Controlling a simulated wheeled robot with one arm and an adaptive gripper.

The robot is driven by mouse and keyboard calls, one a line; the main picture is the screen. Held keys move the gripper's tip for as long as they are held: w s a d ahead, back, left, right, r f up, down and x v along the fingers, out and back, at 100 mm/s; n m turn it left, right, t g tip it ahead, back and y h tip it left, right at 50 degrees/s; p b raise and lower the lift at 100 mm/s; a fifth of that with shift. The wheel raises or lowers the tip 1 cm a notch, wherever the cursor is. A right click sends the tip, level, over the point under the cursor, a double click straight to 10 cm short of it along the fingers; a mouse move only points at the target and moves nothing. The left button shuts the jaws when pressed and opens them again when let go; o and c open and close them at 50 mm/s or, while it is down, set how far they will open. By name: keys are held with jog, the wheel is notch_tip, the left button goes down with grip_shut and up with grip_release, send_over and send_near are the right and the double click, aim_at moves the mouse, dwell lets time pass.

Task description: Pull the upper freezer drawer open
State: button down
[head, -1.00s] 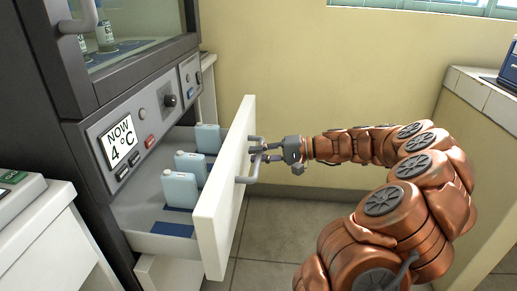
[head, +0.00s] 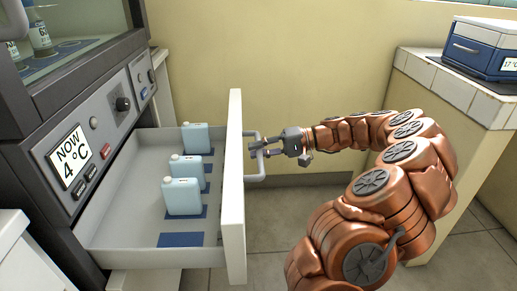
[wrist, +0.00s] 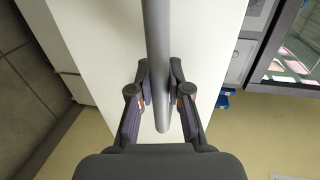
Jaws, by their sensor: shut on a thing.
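The upper freezer drawer (head: 236,215) is pulled well out from the grey cabinet, its white front facing right in the head view. A grey bar handle (head: 256,180) is fixed to that front. My gripper (head: 262,148) is shut on the far part of the handle. In the wrist view my gripper (wrist: 160,100) has a finger on each side of the handle (wrist: 157,60), with the white drawer front (wrist: 100,40) behind it. Inside the drawer stand 3 pale blue bottles (head: 182,196), upright on dark blue pads. A nearer blue pad (head: 181,240) is bare.
The cabinet's control panel (head: 90,150) shows "NOW 4 °C", with a glass-fronted compartment above. A tiled counter (head: 450,85) with a blue cool box (head: 495,48) stands at the right. Open floor (head: 270,225) lies between drawer and counter.

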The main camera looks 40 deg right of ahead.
jog(key=c, duration=1.1)
grip_release()
jog(key=shift+d, duration=0.1)
jog(key=v, duration=1.2)
